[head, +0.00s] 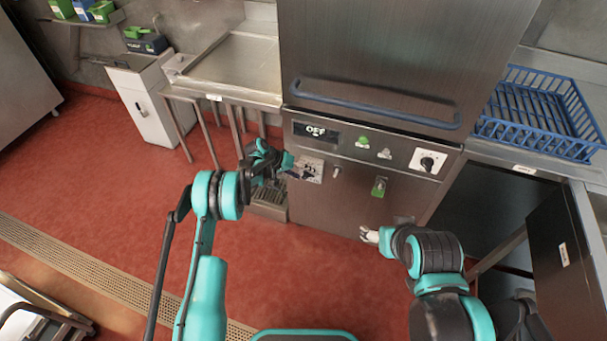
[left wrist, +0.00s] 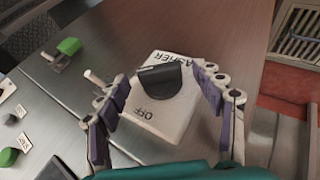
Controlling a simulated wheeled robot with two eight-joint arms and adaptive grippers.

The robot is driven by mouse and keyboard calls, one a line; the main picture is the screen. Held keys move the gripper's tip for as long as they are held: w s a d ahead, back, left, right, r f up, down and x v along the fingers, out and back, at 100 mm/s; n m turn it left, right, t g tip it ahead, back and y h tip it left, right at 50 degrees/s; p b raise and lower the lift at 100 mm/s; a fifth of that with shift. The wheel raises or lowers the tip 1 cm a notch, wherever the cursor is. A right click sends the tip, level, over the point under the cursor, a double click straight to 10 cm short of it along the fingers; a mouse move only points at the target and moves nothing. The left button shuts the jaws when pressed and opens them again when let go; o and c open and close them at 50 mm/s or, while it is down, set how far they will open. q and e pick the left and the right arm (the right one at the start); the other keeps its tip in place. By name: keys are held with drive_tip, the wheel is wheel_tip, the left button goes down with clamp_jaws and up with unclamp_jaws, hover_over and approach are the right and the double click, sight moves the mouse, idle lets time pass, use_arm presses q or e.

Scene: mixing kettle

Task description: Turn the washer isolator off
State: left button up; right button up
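The washer isolator is a white square plate (head: 311,171) low on the left of the washer's front, partly hidden by my left gripper (head: 284,166). In the left wrist view its black knob (left wrist: 166,84) sits on the white box (left wrist: 160,122), with "OFF" printed near one edge and "ASHER" readable near the opposite edge. My left gripper's fingers stand apart on either side of the knob, open. I cannot tell whether a finger touches it or which mark the knob points to. My right gripper (head: 370,236) is low in front of the washer; its finger opening is unclear.
The steel washer (head: 370,60) has a blue handle bar (head: 370,103) and a display reading "OFF" (head: 316,132). Another white switch with a black knob (head: 428,161) and green controls are on its panel. A blue rack (head: 540,110) stands right. Red floor lies open at left.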

use_arm(q)
drive_tip(key=v, duration=1.2)
